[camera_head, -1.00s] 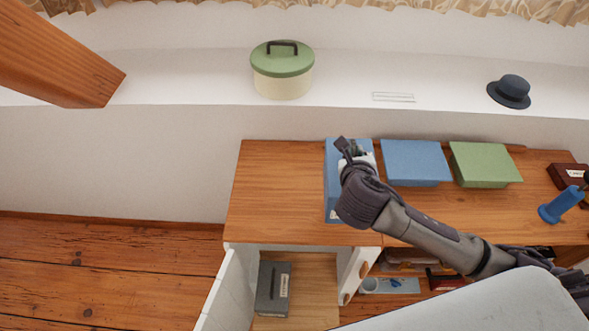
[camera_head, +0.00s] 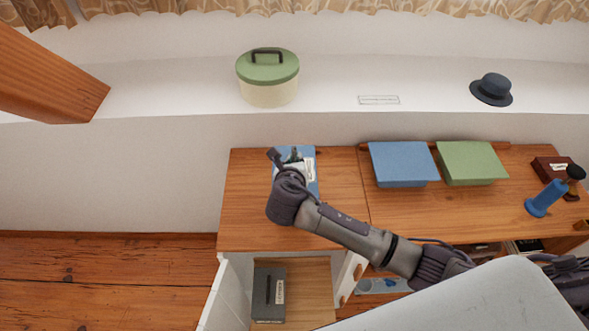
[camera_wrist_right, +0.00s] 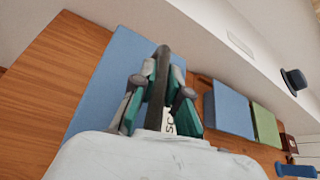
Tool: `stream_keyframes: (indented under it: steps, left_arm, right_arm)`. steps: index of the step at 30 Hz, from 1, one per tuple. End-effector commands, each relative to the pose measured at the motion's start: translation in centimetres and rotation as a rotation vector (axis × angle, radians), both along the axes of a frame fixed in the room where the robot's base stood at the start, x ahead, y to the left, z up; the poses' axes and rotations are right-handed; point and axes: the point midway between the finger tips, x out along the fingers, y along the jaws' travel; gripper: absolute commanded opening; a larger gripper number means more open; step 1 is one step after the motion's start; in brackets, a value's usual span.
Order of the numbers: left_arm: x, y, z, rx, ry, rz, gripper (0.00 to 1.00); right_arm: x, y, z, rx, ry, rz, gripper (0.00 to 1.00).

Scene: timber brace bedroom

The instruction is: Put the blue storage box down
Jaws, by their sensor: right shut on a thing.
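The blue storage box (camera_head: 308,153) with a white label is at the left part of the wooden cabinet top (camera_head: 245,200). My right gripper (camera_head: 289,157) is over it and hides much of it. In the right wrist view, the gripper (camera_wrist_right: 160,98) is shut on the dark handle of the blue box (camera_wrist_right: 98,85). I cannot tell whether the box touches the wood or hangs just above it. My left gripper is not in view.
A second blue box (camera_head: 403,163) and a green box (camera_head: 470,162) stand to the right, with a dark red box (camera_head: 551,168) and a blue stamp-like object (camera_head: 545,198) beyond. A grey box (camera_head: 269,294) sits in the open compartment below. Bare wood surrounds the held box.

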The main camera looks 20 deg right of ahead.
Motion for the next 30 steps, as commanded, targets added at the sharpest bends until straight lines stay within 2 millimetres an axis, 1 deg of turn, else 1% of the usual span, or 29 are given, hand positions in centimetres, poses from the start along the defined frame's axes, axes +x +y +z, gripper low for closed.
stream_keyframes:
  steps: [2, 6, 10, 22, 23, 24, 26, 27, 30]
  left_arm:
    - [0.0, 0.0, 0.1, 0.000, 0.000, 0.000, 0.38]
    - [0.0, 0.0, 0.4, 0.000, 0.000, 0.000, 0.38]
    - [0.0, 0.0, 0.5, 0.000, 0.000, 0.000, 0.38]
    - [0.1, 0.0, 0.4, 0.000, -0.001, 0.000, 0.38]
    - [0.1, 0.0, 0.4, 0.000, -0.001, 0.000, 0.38]
    - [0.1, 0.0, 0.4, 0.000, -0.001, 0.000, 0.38]
    - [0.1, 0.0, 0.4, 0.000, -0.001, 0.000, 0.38]
    - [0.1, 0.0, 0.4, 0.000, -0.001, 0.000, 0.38]
    - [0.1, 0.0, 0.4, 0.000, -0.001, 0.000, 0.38]
  right_arm:
    - [0.2, 0.1, -0.3, -0.002, -0.004, -0.001, 0.00]
    - [0.1, 0.0, -2.3, -0.003, -0.001, 0.001, 0.00]
    - [0.1, 0.1, -3.6, -0.001, -0.003, 0.001, 0.00]
    - [0.1, 0.0, -4.1, -0.001, -0.004, 0.001, 0.00]
    - [0.0, 0.0, -4.2, -0.001, 0.000, 0.000, 0.19]
    - [0.0, 0.0, -4.2, -0.001, 0.000, 0.000, 0.25]
    - [0.0, 0.0, -4.2, -0.001, 0.000, 0.000, 0.35]
    - [0.0, 0.0, -4.2, -0.001, 0.000, 0.000, 0.39]
    - [0.0, 0.0, -4.2, -0.001, 0.000, 0.000, 0.39]
